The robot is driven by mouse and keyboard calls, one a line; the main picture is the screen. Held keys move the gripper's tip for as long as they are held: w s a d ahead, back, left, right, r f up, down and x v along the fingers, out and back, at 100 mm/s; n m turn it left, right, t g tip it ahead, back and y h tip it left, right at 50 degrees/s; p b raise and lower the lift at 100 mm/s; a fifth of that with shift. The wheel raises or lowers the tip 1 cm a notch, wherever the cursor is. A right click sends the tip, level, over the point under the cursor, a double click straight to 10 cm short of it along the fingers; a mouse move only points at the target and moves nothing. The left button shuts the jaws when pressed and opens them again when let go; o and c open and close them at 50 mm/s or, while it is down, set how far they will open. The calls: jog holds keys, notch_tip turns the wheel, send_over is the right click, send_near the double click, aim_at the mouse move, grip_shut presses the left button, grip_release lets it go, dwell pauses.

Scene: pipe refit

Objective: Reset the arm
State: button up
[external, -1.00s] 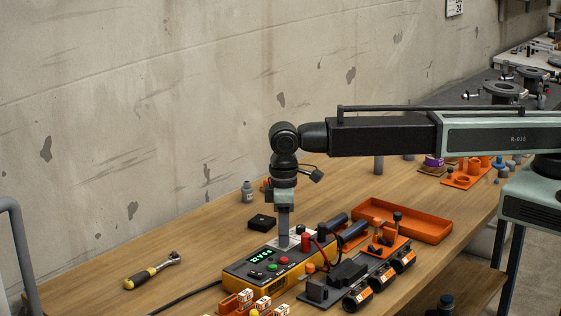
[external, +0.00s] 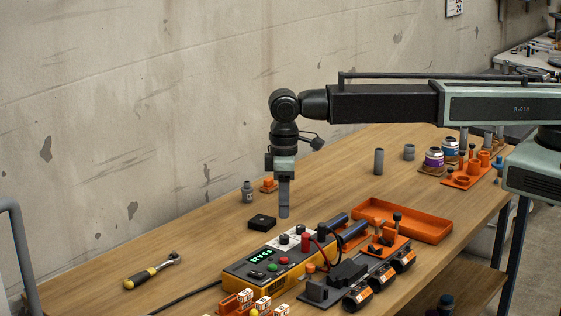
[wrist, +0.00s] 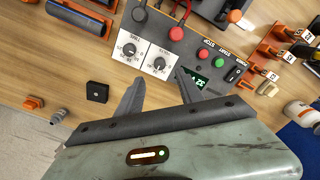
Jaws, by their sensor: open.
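My gripper (external: 284,212) points straight down above the bench, just behind the yellow power unit (external: 236,279) with the green display. In the wrist view my gripper (wrist: 160,92) shows two dark fingers spread apart with nothing between them. The unit's two dial knobs (wrist: 144,56) on white plates lie just beyond the fingertips there. My arm reaches in from the right, with its long link level.
A small black box (external: 262,222) and a grey bottle (external: 247,192) stand to the left of my gripper. An orange tray (external: 417,228) lies to the right. A ratchet (external: 153,270) lies at the left. The bench's left middle is clear.

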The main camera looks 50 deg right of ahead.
jog(key=shift+f, duration=0.1)
dwell(0.3)
jog(key=w+d+m, duration=0.1)
jog(key=w+d, duration=0.3)
jog(key=d, duration=0.5)
jog(key=w+d+m, duration=0.2)
jog(key=w+d, duration=0.1)
jog(key=d, duration=0.6)
jog(key=w+d+m, duration=0.1)
jog(key=w+d, duration=0.3)
jog(key=d, duration=0.5)
jog(key=s+d+m, duration=0.3)
jog(key=d, duration=1.1)
jog(key=s+d, duration=1)
jog(key=d, duration=0.1)
jog(key=shift+d+m, duration=0.25)
jog(key=shift+m, duration=0.15)
jog(key=shift+s, duration=0.1)
